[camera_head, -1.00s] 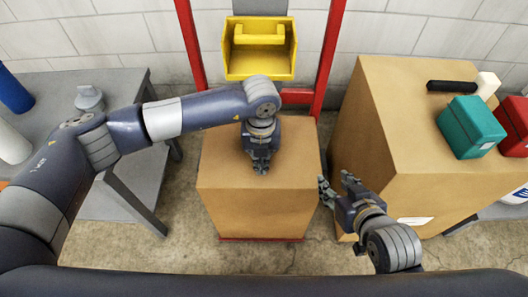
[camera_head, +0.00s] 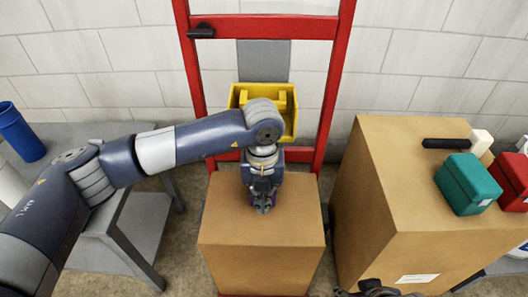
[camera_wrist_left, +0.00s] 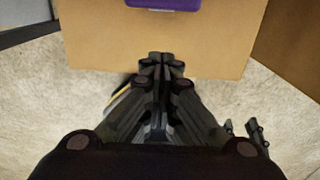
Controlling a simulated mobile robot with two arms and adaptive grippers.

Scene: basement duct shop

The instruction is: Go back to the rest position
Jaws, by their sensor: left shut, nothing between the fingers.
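My left gripper (camera_head: 263,209) is shut and empty, pointing down over the middle cardboard box (camera_head: 262,252) in the head view. In the left wrist view its closed fingertips (camera_wrist_left: 161,60) show over the box's brown face, with nothing between them. A purple thing (camera_wrist_left: 165,4) lies on the box at the top edge of that view; in the head view the gripper mostly hides it. My right gripper (camera_head: 368,290) is cut off at the bottom edge of the head view. Its spread fingers (camera_wrist_left: 243,130) show at the right of the left wrist view.
A red frame (camera_head: 334,90) with a yellow bin (camera_head: 290,125) stands behind the box. A bigger box (camera_head: 370,220) at right bears a teal case (camera_head: 467,184), a red case (camera_head: 512,180) and a black-handled mallet (camera_head: 450,143). A grey table (camera_head: 70,140) with a blue cup (camera_head: 22,135) is at left.

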